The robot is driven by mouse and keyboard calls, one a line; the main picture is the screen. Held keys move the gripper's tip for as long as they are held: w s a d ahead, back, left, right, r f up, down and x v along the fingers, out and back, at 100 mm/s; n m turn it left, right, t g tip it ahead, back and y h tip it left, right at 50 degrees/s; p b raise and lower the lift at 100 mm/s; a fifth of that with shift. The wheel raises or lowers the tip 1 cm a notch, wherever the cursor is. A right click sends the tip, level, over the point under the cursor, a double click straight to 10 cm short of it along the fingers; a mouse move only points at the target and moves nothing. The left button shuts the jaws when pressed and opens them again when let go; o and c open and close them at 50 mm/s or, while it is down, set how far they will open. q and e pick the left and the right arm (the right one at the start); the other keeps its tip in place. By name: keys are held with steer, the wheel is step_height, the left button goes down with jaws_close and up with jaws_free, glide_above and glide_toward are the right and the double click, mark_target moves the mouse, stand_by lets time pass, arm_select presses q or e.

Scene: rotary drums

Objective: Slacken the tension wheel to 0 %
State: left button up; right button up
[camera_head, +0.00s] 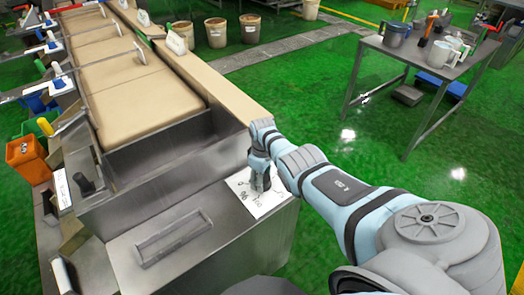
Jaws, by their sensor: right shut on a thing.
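A white scale card (268,203) with dark markings, including a % sign, lies on the right front part of the grey metal machine top (225,235). My right gripper (259,184) points down over this card, its fingers close together and shut on a small part there, apparently the tension wheel. The wheel is mostly hidden by the fingers, so its pointer and exact reading cannot be made out. My right arm reaches in from the lower right. My left gripper is not in view.
The machine's long tan belt (140,100) runs away behind the card, with levers along its left side. An orange bin (27,158) stands at left. A metal table (432,62) with cups stands at back right. Green floor between is clear.

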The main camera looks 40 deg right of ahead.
steer(key=shift+w+n, duration=0.1)
steer(key=shift+n, duration=1.2)
steer(key=o, duration=1.2)
steer(key=shift+c, duration=0.2)
step_height(320, 180, up, 12)
